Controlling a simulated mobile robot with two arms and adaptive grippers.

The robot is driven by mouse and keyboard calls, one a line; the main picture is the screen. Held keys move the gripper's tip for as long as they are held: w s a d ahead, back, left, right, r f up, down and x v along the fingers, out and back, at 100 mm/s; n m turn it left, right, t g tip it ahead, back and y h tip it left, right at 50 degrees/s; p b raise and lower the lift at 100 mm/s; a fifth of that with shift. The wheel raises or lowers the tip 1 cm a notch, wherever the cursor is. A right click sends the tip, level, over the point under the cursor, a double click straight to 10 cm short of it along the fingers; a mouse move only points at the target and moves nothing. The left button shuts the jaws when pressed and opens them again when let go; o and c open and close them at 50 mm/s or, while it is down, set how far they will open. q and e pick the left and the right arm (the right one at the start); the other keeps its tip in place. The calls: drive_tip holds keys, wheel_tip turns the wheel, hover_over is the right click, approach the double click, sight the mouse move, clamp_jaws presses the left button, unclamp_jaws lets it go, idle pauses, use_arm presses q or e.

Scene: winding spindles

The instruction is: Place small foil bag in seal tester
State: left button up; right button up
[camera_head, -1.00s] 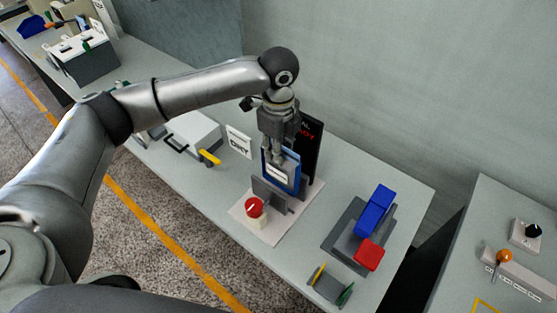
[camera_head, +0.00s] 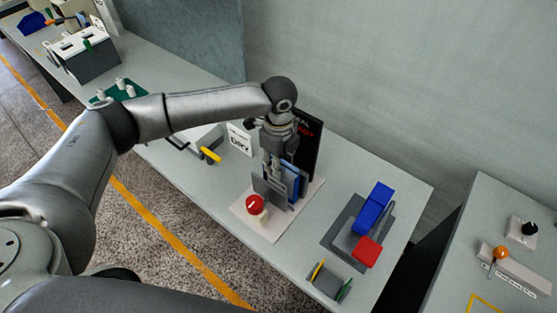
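The seal tester stands on a white base plate (camera_head: 262,226), with a grey upright plate (camera_head: 268,193) at its front, a red knob (camera_head: 255,204) and a tall black display panel (camera_head: 309,148) behind. The small foil bag (camera_head: 292,178), blue, is upright between the grey plate and the panel. Its lower part is hidden behind the plate, and its white label is out of sight. My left gripper (camera_head: 271,172) points down at the tester, its fingers close together at the bag; the exact contact is partly hidden. My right gripper is not in view.
A grey stand with a blue block (camera_head: 374,207) and a red block (camera_head: 367,251) is to the right. A small holder (camera_head: 328,283) with yellow and green pieces sits at the front edge.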

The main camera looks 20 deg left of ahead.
use_arm(q)
drive_tip(key=shift+o, duration=0.3)
drive_tip(key=shift+r, duration=0.2)
wheel_tip(320, 180, up, 10)
drive_tip(key=b, duration=0.2)
drive_tip(key=shift+r+b, duration=0.25)
drive_tip(key=shift+b, duration=0.1)
drive_tip(key=shift+r, duration=0.7)
